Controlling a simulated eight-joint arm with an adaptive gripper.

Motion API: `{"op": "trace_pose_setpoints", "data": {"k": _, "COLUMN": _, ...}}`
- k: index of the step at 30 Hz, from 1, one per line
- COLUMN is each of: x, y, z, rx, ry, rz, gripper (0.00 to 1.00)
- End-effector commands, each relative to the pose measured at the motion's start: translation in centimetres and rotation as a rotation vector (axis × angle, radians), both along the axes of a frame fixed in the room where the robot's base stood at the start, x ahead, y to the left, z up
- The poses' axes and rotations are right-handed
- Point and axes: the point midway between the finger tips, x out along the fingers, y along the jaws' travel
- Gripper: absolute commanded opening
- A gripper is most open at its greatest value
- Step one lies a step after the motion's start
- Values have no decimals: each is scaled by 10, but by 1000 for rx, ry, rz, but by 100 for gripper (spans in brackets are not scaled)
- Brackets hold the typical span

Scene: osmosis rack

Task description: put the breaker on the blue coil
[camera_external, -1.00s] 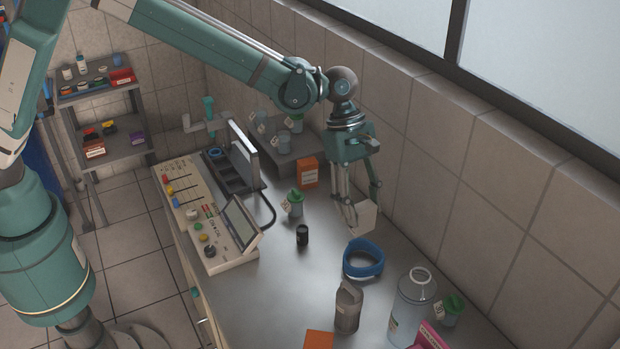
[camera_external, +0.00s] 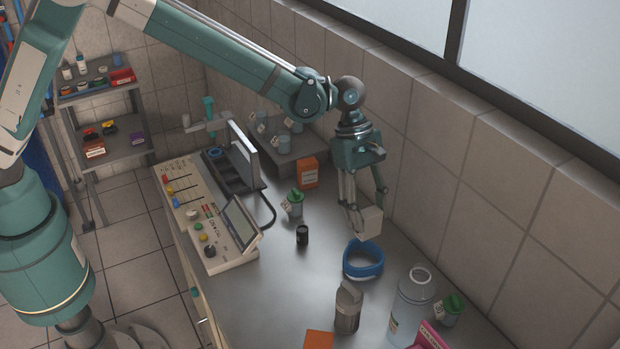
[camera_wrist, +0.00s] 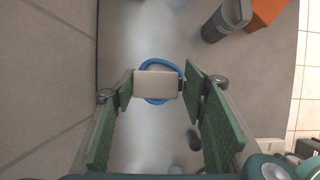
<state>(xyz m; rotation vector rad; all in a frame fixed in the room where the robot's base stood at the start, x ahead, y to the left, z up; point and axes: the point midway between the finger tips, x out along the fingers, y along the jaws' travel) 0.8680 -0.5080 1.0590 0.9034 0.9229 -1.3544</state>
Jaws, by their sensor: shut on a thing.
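My gripper (camera_external: 364,207) is shut on a pale beige block, the breaker (camera_external: 369,223), and holds it above the table. In the wrist view the breaker (camera_wrist: 156,85) sits between the green finger pads of my gripper (camera_wrist: 158,88). The blue coil (camera_external: 363,261) lies on the metal table just below and in front of the breaker. In the wrist view the coil (camera_wrist: 146,100) shows around the breaker's edges, with its middle partly hidden by it.
A grey-brown bottle (camera_external: 347,307) and a clear bottle (camera_external: 409,306) stand in front of the coil. A small black cylinder (camera_external: 302,236) and a green-capped jar (camera_external: 293,203) stand to the left. The tiled wall (camera_external: 450,190) is close on the right.

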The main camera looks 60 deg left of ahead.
Motion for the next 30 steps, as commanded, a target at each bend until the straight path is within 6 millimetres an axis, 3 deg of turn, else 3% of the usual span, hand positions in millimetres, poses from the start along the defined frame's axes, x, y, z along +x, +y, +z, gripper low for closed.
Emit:
{"op": "trace_pose_setpoints", "data": {"k": 6, "x": 0, "y": 0, "z": -24, "rx": 0, "ry": 0, "rz": 0, "gripper": 30}}
{"op": "trace_pose_setpoints", "data": {"k": 20, "x": 0, "y": 0, "z": -30, "rx": 0, "ry": 0, "rz": 0, "gripper": 30}}
{"op": "trace_pose_setpoints", "data": {"k": 30, "x": 0, "y": 0, "z": -62, "rx": 0, "ry": 0, "rz": 0, "gripper": 30}}
